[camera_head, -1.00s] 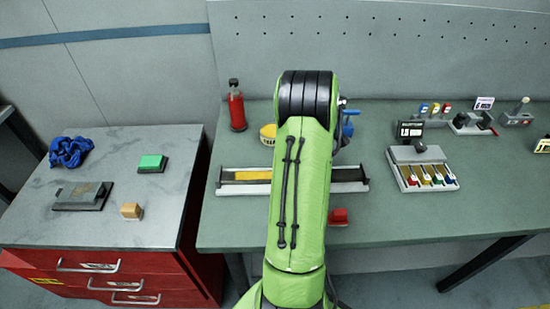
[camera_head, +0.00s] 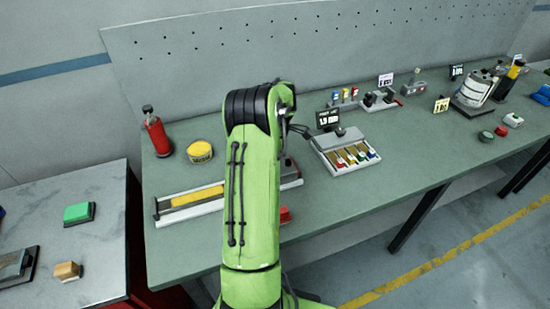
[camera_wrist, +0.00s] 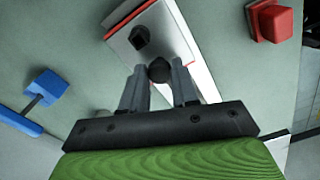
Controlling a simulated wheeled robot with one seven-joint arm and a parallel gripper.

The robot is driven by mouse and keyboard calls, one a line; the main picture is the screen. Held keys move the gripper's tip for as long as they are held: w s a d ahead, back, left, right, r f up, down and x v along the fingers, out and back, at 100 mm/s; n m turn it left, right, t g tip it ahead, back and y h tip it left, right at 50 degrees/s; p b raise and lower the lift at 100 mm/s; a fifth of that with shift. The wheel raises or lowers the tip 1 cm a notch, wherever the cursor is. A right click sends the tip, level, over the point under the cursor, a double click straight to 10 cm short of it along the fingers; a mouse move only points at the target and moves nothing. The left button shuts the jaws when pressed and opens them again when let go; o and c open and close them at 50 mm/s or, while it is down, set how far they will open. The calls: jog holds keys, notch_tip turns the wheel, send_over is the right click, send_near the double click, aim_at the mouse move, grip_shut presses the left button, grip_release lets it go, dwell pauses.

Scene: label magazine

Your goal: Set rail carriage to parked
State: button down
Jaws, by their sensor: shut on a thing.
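The rail (camera_head: 185,205) is a long pale metal track with a yellow strip, lying on the green bench in the head view. My arm hides its middle part. In the wrist view the carriage (camera_wrist: 165,30) looks like a pale plate with red edges and a black square piece on top. A dark round knob (camera_wrist: 159,70) stands at its near end. My gripper (camera_wrist: 159,80) is shut on this knob, with one finger on each side. In the head view my arm hides the gripper and the carriage.
A red block (camera_wrist: 276,23) and a blue T-shaped part (camera_wrist: 46,88) flank the rail. A red bottle (camera_head: 157,137) and yellow tin (camera_head: 200,151) stand behind it. A tray with coloured labels (camera_head: 345,153) is to the right. The front bench edge is clear.

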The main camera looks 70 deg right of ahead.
jog(key=c, duration=0.8)
grip_release()
jog(key=shift+s+d, duration=0.2)
jog(key=shift+s, duration=0.1)
jog(key=shift+c, duration=0.2)
jog(key=shift+w, duration=0.1)
jog(key=shift+r, duration=0.15)
notch_tip(320, 180, up, 16)
jog(key=p, duration=0.2)
jog(key=shift+f+p, duration=0.2)
jog(key=shift+p, duration=0.1)
